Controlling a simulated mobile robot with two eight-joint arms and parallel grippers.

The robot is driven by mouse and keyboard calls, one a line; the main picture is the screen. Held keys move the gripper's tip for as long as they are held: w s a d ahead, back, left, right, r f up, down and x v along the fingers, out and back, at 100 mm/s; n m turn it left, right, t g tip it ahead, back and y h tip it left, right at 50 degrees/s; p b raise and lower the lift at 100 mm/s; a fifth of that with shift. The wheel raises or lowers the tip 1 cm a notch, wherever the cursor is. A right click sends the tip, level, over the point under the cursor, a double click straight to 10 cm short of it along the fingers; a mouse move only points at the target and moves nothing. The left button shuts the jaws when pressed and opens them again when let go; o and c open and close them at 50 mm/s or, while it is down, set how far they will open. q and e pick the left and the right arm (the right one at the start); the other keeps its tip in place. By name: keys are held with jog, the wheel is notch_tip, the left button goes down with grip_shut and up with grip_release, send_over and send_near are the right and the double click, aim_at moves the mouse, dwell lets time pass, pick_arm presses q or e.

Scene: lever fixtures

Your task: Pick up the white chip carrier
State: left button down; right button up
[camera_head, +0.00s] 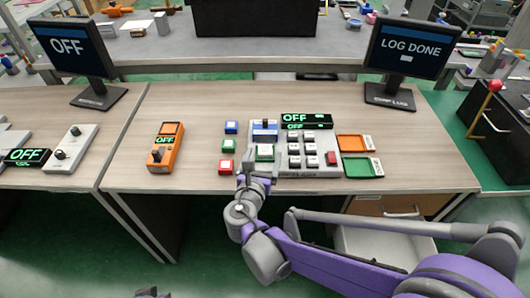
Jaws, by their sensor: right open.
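I cannot tell for sure which piece is the white chip carrier. A pale square piece sits in a green-edged socket (264,152) on the grey fixture panel (310,171). Several pale grey blocks (294,149) also stand in rows on the panel. My right gripper (254,179) is open at the panel's front left edge, just in front of the green-edged socket. Its fingertips are small and partly hidden by the wrist, and I see nothing held.
An orange switch box (165,148) stands farther left. Bare tabletop (420,150) lies at the right.

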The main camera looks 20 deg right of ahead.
jog(key=shift+w+d+f, duration=0.2)
jog(key=shift+w+d, duration=0.1)
jog(key=shift+w, duration=0.3)
pick_arm(q)
jog(key=shift+f, duration=0.15)
pick_arm(e)
jog(key=c, duration=1.4)
jog(key=shift+r, duration=0.1)
jog(key=shift+c, duration=0.2)
